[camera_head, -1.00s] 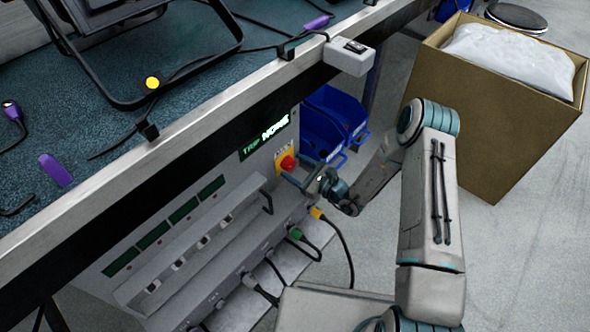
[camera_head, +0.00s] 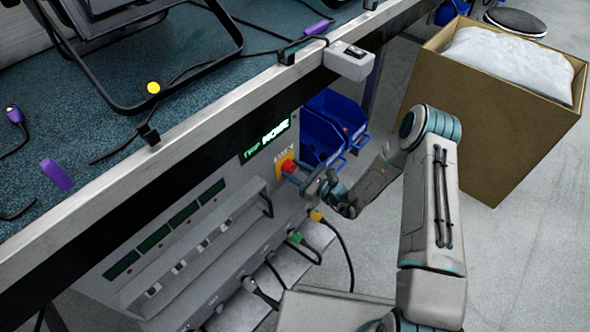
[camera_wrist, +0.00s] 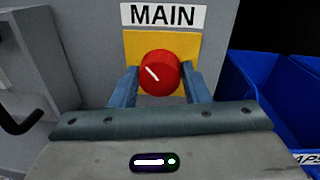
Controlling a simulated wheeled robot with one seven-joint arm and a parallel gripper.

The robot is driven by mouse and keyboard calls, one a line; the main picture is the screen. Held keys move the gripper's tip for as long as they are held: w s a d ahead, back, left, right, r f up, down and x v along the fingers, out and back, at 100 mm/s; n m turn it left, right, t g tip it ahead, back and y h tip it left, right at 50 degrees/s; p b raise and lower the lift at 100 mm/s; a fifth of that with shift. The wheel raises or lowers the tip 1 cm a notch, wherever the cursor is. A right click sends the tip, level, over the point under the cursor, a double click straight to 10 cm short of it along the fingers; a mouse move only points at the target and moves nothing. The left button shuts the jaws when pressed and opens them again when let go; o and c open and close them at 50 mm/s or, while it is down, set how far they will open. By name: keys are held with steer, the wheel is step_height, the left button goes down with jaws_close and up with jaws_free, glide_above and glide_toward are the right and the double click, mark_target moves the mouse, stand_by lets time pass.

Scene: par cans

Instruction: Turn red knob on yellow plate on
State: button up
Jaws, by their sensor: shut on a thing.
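The red knob (camera_wrist: 160,73) sits on the yellow plate (camera_wrist: 189,46) under a "MAIN" label in the wrist view. A white line on the knob slants from upper left to lower right. In the head view the knob (camera_head: 289,168) and the yellow plate (camera_head: 281,160) are on the grey panel's right end. My gripper (camera_wrist: 160,82) has one finger on each side of the knob and is shut on it. The gripper also shows in the head view (camera_head: 297,177). The fingertips are partly hidden by the knob.
A lit display (camera_head: 265,139) is above the knob. The table's edge (camera_head: 200,108) overhangs the panel. Blue bins (camera_head: 325,130) stand just right of the panel. Cables with yellow and green plugs hang below. A cardboard box (camera_head: 480,125) stands to the right.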

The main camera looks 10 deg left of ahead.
steer(key=m+p, duration=0.2)
steer(key=m, duration=0.2)
steer(key=shift+d, duration=0.1)
steer(key=m+p, duration=0.2)
steer(key=m, duration=0.3)
steer(key=shift+f+t, duration=0.1)
steer(key=shift+t, duration=0.2)
steer(key=m+p, duration=0.1)
steer(key=m, duration=0.3)
steer(key=shift+f+m, duration=0.15)
steer(key=shift+m, duration=0.25)
steer(key=shift+f+m+t+p, duration=0.1)
steer(key=shift+m+t+p, duration=0.4)
steer(key=shift+m, duration=1.5)
steer(key=o, duration=1)
steer(key=shift+d, duration=0.1)
steer(key=p+v, duration=0.3)
steer(key=v, duration=1)
steer(key=shift+s+d, duration=0.1)
steer(key=shift+d, duration=0.15)
